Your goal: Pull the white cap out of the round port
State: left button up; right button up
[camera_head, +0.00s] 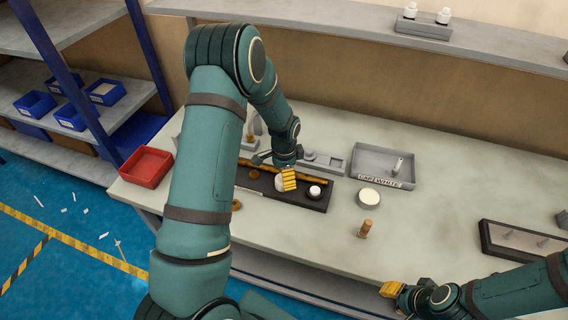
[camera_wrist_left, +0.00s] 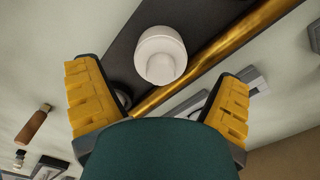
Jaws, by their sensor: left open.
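A black base (camera_head: 258,184) lies on the table. A white round piece (camera_head: 279,184) on it shows partly behind my left gripper (camera_head: 288,181). In the left wrist view this piece (camera_wrist_left: 160,55) stands just ahead of the open, empty yellow fingers (camera_wrist_left: 158,100). A second, smaller white cap (camera_head: 315,190) sits in a dark round ring, apart from the gripper to its right. In the left wrist view only a dark round edge (camera_wrist_left: 122,99) shows beside my left finger. My right gripper (camera_head: 390,289) is near the table's front edge; its opening is unclear.
A brass bar (camera_head: 312,178) runs along the back of the base. A grey tray labelled for white caps (camera_head: 362,157) stands behind right. A round white-topped piece (camera_head: 368,197) and a wooden peg (camera_head: 364,229) stand right of the base. A red bin (camera_head: 146,164) is at left.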

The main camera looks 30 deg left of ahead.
pick_arm(q)
jog(key=shift+f, duration=0.9)
jog(key=c, duration=1.4)
jog(key=shift+c, duration=0.2)
jog(key=shift+r, duration=0.3)
jog(key=shift+c, duration=0.6)
jog(key=shift+s+r, duration=0.1)
grip_shut()
jog(key=shift+r+p, duration=0.2)
jog(key=shift+p, duration=0.1)
